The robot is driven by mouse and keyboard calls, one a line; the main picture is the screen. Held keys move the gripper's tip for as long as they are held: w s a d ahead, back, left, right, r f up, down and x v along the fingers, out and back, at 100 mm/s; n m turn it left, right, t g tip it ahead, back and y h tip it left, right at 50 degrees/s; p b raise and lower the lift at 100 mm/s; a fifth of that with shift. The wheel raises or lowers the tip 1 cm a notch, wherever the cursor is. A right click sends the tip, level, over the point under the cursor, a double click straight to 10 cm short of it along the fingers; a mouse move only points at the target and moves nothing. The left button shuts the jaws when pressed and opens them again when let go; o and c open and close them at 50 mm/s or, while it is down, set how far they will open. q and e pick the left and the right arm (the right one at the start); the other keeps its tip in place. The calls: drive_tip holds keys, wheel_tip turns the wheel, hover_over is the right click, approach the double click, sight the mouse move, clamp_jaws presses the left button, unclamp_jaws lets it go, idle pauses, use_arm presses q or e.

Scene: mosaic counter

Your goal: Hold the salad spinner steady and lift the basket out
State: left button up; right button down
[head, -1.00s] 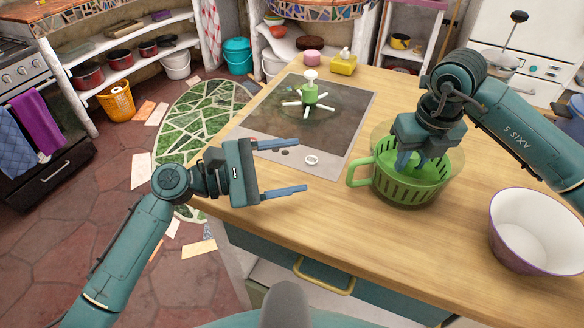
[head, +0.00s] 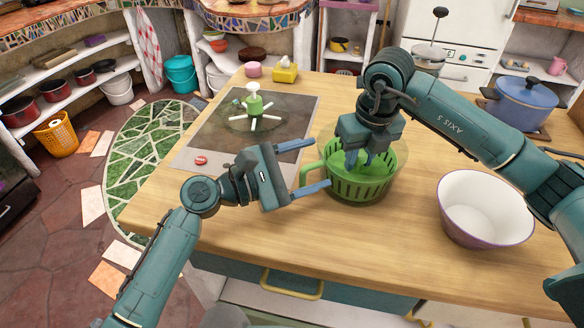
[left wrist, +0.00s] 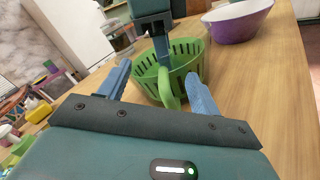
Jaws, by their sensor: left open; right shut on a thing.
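The green salad spinner (head: 372,190) stands on the wooden counter: a slotted green basket (head: 350,184) sits within a clear outer bowl. A green loop handle (head: 304,176) sticks out at its left, and shows in the left wrist view (left wrist: 167,88). My left gripper (head: 320,165) is open, its fingers on either side of the handle. My right gripper (head: 359,160) reaches down into the basket from above and is shut on it; the exact grip spot is partly hidden.
The dark panel (head: 205,135) lies at the left of the counter. A yellow box (head: 285,73) and pink pot (head: 253,69) stand at the back. The front counter is clear.

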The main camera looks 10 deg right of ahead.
use_arm(q)
drive_tip(key=shift+d, duration=0.1)
drive_tip(key=shift+c, duration=0.4)
clamp_jaws()
drive_tip(key=shift+c, duration=2)
unclamp_jaws()
drive_tip(key=shift+s+d, duration=0.1)
drive_tip(key=shift+r, duration=0.1)
drive_tip(key=shift+c, duration=0.2)
drive_tip(key=c, duration=0.6)
drive_tip(key=shift+f, duration=0.2)
drive_tip(key=shift+c, duration=0.3)
